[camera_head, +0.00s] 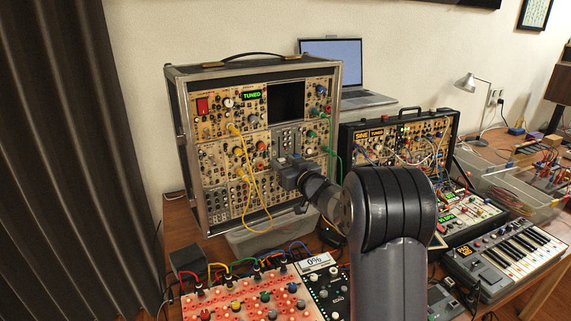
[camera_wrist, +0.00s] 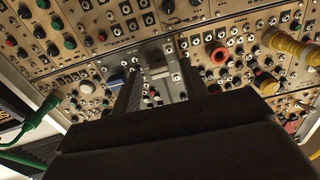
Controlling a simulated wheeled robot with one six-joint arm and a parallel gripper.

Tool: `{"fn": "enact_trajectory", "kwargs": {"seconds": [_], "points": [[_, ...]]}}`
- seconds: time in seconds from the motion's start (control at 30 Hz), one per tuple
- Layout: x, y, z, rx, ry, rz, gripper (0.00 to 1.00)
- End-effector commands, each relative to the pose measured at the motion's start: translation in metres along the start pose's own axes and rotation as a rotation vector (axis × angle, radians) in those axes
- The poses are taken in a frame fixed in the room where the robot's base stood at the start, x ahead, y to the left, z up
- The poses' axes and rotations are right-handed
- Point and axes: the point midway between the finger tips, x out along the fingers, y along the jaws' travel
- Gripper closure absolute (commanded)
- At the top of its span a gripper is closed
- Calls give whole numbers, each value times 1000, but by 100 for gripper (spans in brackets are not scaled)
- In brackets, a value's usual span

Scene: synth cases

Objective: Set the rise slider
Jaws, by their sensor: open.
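The tall modular synth case (camera_head: 186,150) stands at the back left, and its cream panels fill the wrist view. A grey panel (camera_head: 290,137) sits right of centre in it; it also shows in the wrist view (camera_wrist: 160,58). I cannot read any label there, so I cannot tell which control is the rise slider. My gripper (camera_head: 287,163) is in front of the lower part of this panel. In the wrist view my gripper (camera_wrist: 161,75) has its two dark fingers apart, with the grey panel between them. I see nothing held. Contact with the panel is unclear.
Yellow cables (camera_head: 250,185) hang left of my gripper; a green cable (camera_head: 333,130) runs at the right. A smaller black case (camera_head: 345,150), a laptop (camera_head: 335,65) and a keyboard (camera_head: 505,258) stand to the right. A red-lit panel (camera_head: 240,300) lies in front.

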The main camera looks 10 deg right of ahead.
Motion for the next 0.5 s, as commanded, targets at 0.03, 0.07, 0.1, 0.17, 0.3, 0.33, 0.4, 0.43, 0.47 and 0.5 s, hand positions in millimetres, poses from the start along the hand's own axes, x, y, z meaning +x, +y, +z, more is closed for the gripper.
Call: {"fn": "enact_trajectory", "kwargs": {"seconds": [0.03, 0.07, 0.1, 0.17, 0.3, 0.33, 0.4, 0.43, 0.47, 0.5], "points": [[0, 0, 0, 0, 0, 0, 58], [0, 0, 0, 0, 0, 0, 58], [0, 0, 0, 0, 0, 0, 59], [0, 0, 0, 0, 0, 0, 64], [0, 0, 0, 0, 0, 0, 75], [0, 0, 0, 0, 0, 0, 78], [0, 0, 0, 0, 0, 0, 84], [0, 0, 0, 0, 0, 0, 86], [0, 0, 0, 0, 0, 0, 88], [0, 0, 0, 0, 0, 0, 92]]}}
